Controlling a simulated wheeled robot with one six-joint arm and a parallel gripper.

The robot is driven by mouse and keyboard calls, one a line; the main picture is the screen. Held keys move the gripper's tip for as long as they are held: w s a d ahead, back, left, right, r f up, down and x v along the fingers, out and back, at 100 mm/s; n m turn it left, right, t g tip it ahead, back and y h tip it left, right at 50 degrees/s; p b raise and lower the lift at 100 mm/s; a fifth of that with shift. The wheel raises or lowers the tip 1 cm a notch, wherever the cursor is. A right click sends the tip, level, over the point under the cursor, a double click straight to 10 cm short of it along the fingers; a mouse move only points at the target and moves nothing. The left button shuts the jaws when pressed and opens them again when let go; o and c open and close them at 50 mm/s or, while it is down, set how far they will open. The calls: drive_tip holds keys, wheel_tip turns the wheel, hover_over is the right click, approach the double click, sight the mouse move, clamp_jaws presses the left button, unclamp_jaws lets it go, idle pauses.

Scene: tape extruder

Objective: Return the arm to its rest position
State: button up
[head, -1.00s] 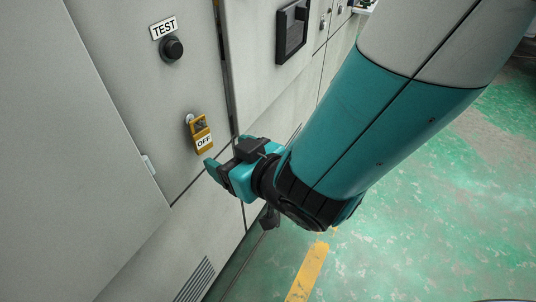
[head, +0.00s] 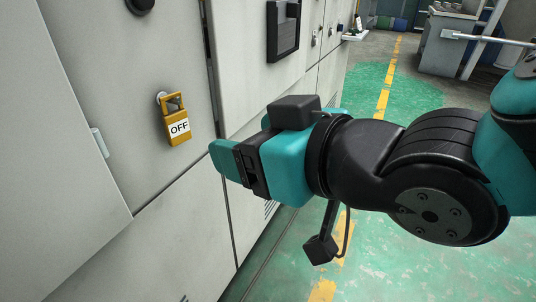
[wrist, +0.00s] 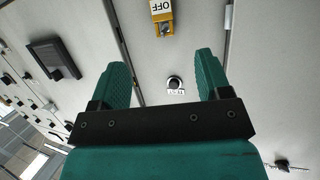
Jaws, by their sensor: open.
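My gripper (wrist: 163,75) is open and empty in the wrist view, its two teal fingers apart with only the grey cabinet front beyond them. In the head view my gripper (head: 222,160) stands clear to the right of a yellow padlock (head: 176,122) with an OFF label. The padlock hangs on the cabinet front, and it also shows at the top of the wrist view (wrist: 163,20). My arm reaches in from the right of the head view. A black round knob (wrist: 174,84) with a label shows between the fingers in the wrist view.
Green floor with a yellow line (head: 383,100) lies open to the right.

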drive_tip(key=d+f+m+g+h+b, duration=0.1)
drive_tip(key=d+f+m+g+h, duration=0.2)
drive_tip(key=d+f+h, duration=0.5)
drive_tip(key=s+d+g+p, duration=0.1)
drive_tip(key=s+d+g, duration=0.5)
drive_tip(key=d, duration=0.5)
wheel_tip(320, 180, up, 36)
drive_tip(key=p, duration=3.6)
drive_tip(key=shift+r+m+y, duration=0.25)
drive_tip(key=shift+m+y, duration=0.05)
